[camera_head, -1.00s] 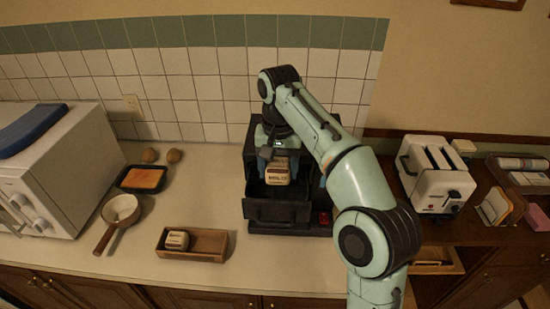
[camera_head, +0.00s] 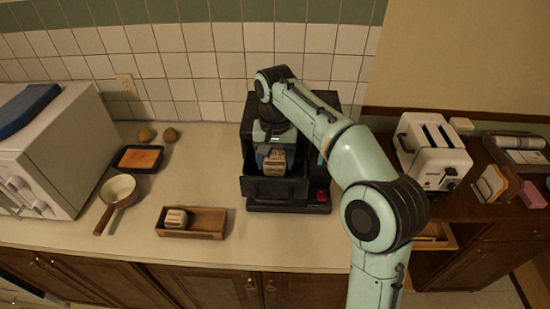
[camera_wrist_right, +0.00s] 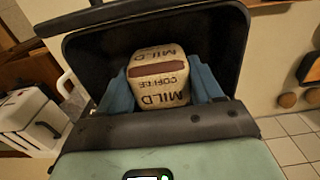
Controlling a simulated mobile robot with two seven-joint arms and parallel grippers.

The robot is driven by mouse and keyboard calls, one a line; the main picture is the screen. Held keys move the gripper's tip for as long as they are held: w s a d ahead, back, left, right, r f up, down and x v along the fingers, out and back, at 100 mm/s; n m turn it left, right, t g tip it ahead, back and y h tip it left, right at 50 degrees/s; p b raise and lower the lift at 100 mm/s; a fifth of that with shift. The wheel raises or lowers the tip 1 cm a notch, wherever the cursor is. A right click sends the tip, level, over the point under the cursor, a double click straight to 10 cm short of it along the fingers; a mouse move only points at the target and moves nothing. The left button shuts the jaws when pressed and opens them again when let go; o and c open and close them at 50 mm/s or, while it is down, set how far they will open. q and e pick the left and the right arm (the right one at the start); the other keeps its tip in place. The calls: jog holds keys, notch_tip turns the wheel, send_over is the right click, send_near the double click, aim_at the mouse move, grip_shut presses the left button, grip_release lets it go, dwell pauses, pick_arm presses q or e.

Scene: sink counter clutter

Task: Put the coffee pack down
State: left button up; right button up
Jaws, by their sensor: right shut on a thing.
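The coffee pack (camera_head: 275,165) is a small cream bag with a brown band; the right wrist view shows it with "MILD COFFEE" lettering (camera_wrist_right: 160,78). My right gripper (camera_head: 272,157) is shut on it, with blue fingers (camera_wrist_right: 204,84) on both its sides. The pack is within the black coffee machine (camera_head: 290,206), just behind and above the front of its open drawer (camera_head: 275,188). The pack's underside is hidden, so I cannot tell whether it touches the drawer floor. My left gripper is not in view.
A wooden tray (camera_head: 212,235) with another small cream pack (camera_head: 176,218) lies left of the machine. A pan (camera_head: 118,188), a black dish (camera_head: 137,169), two brown round items and a microwave (camera_head: 70,140) are further left. A white toaster (camera_head: 434,155) stands right.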

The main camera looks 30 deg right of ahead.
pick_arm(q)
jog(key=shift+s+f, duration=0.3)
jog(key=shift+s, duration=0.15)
pick_arm(e)
jog(key=shift+f, duration=0.65)
jog(key=o, duration=1.2)
